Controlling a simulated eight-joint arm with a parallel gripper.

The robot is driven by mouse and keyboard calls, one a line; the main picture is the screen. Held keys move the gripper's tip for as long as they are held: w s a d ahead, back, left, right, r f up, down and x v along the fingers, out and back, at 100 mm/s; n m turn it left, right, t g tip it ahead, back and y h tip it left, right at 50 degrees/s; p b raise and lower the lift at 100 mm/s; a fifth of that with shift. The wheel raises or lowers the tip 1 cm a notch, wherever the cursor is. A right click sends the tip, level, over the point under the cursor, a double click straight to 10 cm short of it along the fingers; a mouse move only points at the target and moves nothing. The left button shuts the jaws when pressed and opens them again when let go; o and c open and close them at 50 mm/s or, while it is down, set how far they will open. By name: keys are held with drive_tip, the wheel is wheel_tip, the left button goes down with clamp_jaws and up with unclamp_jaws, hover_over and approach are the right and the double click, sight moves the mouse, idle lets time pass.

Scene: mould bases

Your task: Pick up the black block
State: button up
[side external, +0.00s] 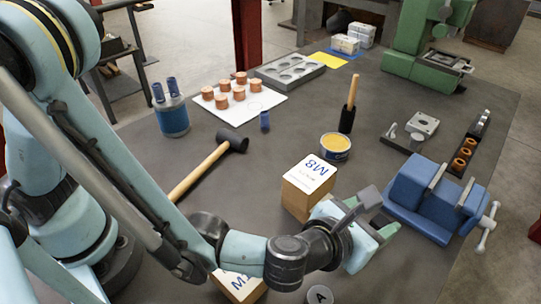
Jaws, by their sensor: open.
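I cannot make out a plain, separate black block. The dark items in view are the black head of a wooden-handled mallet (233,139), the black lower part of an upright wooden-handled tool (347,119) and a black rack with copper rings (476,135) at the right. My gripper (380,214) is open at the lower right, between a wooden block labelled M8 (308,185) and a blue vise (422,195). I see nothing held in it. My wrist hides part of the table beneath it.
A second labelled wooden block (238,286) lies partly behind my arm. The table centre has free room.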

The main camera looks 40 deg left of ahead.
sight(384, 220)
wheel_tip(384, 220, down, 3)
drive_tip(key=shift+f, duration=0.1)
drive_tip(key=shift+x, duration=3.8)
clamp_jaws()
